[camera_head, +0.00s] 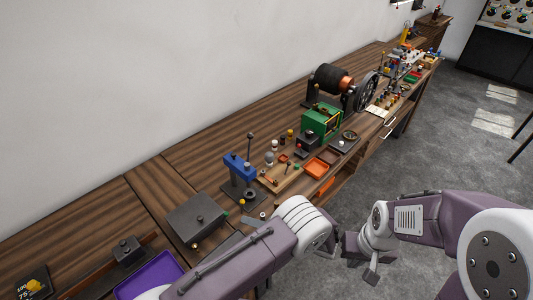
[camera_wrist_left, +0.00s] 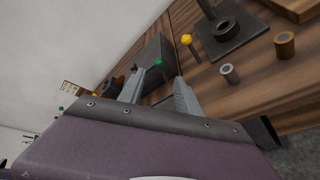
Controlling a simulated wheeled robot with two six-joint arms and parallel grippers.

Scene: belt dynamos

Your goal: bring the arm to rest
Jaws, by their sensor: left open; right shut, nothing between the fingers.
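My left arm (camera_head: 245,262) reaches in from the bottom of the head view, over the front edge of the workbench (camera_head: 70,215). The left gripper's fingers are hidden there. In the left wrist view my left gripper (camera_wrist_left: 161,80) is open and empty, its fingers pointing towards a dark grey box (camera_wrist_left: 151,65) on the bench. A small green knob (camera_wrist_left: 158,62) shows between the fingers. My right gripper (camera_head: 371,276) is shut and empty, hanging over the floor in front of the bench.
A blue press (camera_head: 240,168) stands behind my left arm, near the grey lidded box (camera_head: 197,217). A purple tray (camera_head: 150,275) lies at lower left. A green machine (camera_head: 322,120) and orange trays (camera_head: 316,168) stand farther along. The grey floor (camera_head: 440,150) is open at right.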

